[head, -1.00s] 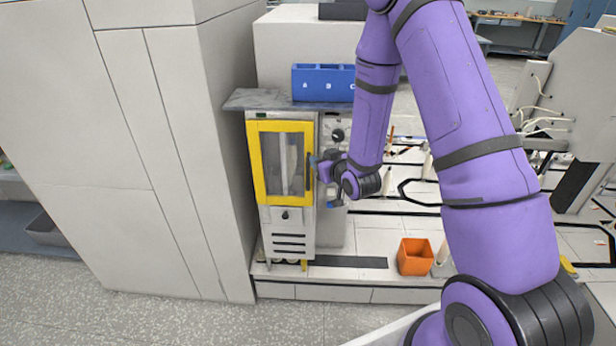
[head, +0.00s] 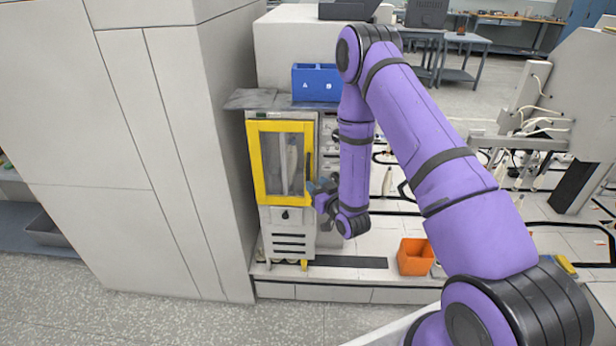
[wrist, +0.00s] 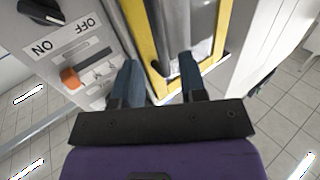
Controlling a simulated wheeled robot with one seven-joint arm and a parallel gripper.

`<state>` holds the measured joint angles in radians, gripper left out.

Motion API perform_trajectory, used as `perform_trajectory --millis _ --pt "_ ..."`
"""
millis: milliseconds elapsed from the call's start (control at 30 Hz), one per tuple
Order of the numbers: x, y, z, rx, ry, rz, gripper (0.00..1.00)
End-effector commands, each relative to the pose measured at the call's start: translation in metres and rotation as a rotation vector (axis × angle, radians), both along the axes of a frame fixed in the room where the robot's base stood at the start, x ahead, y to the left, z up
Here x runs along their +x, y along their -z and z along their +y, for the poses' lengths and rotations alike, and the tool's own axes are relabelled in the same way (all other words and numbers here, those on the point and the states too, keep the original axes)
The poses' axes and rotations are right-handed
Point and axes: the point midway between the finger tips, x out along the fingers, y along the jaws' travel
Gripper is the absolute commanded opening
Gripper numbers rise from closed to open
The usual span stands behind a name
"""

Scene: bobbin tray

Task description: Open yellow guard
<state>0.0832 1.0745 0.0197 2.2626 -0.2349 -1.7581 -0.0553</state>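The yellow guard (head: 256,165) is a yellow-framed door with a clear window on the front of a narrow grey machine. It looks shut in the head view. A dark upright handle (head: 308,166) is on its right side. My gripper (head: 314,187) is at the lower right edge of the guard, near the handle's lower end. In the wrist view, my gripper (wrist: 160,78) has its two blue-grey fingers apart, with the yellow frame (wrist: 147,45) and a dark handle part (wrist: 160,68) showing between and beyond them. I cannot tell whether the fingers touch it.
An ON/OFF panel with an orange switch (wrist: 70,78) and a black knob (wrist: 40,10) is left of my fingers. A blue bin (head: 316,84) stands on top of the machine. An orange bin (head: 414,257) is at the lower right. A tall grey cabinet (head: 150,150) stands left.

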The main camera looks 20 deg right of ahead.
Motion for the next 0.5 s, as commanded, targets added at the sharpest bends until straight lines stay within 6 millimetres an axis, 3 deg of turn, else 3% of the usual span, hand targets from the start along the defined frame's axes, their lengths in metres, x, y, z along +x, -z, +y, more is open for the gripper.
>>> perform_trajectory --millis 233,500 --pt "0.04 0.0 0.006 -0.001 0.0 -0.002 0.39" --pt "0.057 0.0 0.009 0.0 0.001 0.001 0.39"
